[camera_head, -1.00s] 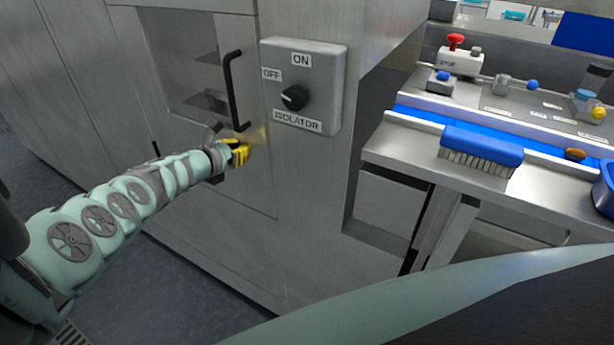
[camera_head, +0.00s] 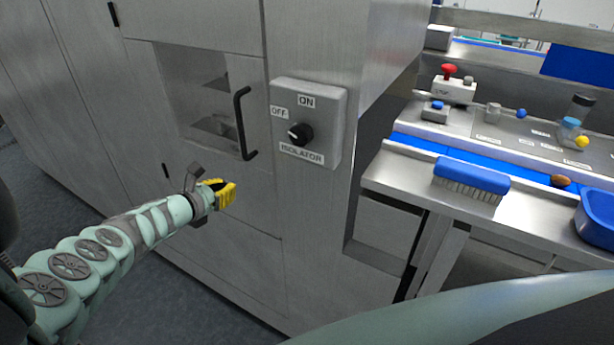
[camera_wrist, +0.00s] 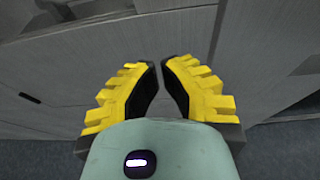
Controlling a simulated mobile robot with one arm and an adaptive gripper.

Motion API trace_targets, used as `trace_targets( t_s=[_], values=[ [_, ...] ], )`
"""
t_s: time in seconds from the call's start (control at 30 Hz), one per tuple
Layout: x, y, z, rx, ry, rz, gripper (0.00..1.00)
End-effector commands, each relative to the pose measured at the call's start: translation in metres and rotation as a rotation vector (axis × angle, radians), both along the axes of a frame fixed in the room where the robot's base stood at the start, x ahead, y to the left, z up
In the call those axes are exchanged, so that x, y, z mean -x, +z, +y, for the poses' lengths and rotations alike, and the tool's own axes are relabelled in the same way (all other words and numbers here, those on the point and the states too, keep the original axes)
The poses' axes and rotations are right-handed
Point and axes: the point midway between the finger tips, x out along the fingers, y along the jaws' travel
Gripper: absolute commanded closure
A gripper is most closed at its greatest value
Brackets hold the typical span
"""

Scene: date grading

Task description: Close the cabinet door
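My gripper (camera_head: 228,194), with yellow ribbed fingers, is in front of the lower part of the door, below and left of the handle. In the wrist view my gripper (camera_wrist: 163,66) has its fingertips almost together, with nothing between them. Grey metal panels lie beyond the fingers. The handle cannot be made out there.
A grey isolator switch box (camera_head: 307,122) with a black knob sticks out right of the door. Farther right is a steel bench (camera_head: 390,180) with a blue brush (camera_head: 470,175) and a blue container (camera_head: 597,218). Grey floor (camera_head: 150,290) is clear below my arm.

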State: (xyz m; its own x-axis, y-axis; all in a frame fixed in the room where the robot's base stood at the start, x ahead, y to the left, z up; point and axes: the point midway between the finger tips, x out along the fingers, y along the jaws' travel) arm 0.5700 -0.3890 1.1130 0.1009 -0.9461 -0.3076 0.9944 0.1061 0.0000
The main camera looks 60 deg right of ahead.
Motion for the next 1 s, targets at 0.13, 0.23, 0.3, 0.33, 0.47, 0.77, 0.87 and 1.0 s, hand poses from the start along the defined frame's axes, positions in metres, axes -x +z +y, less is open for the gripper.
trace_targets(
  t_s=[0.13,0.23,0.3,0.33,0.47,0.77,0.87,1.0],
  values=[
    [-0.001,0.008,0.016,0.002,0.005,0.001,1.00],
    [0.000,0.011,0.026,0.001,0.004,0.003,1.00],
    [0.002,0.013,0.031,0.003,0.003,0.001,1.00],
    [0.001,0.014,0.034,0.004,0.003,0.000,1.00],
    [0.003,0.016,0.045,0.002,0.002,0.001,1.00],
    [0.004,0.019,0.054,0.004,-0.001,-0.002,1.00],
    [0.005,0.019,0.054,0.004,-0.002,-0.002,1.00],
    [-0.006,0.011,0.057,-0.027,0.032,-0.031,1.00]
  ],
)
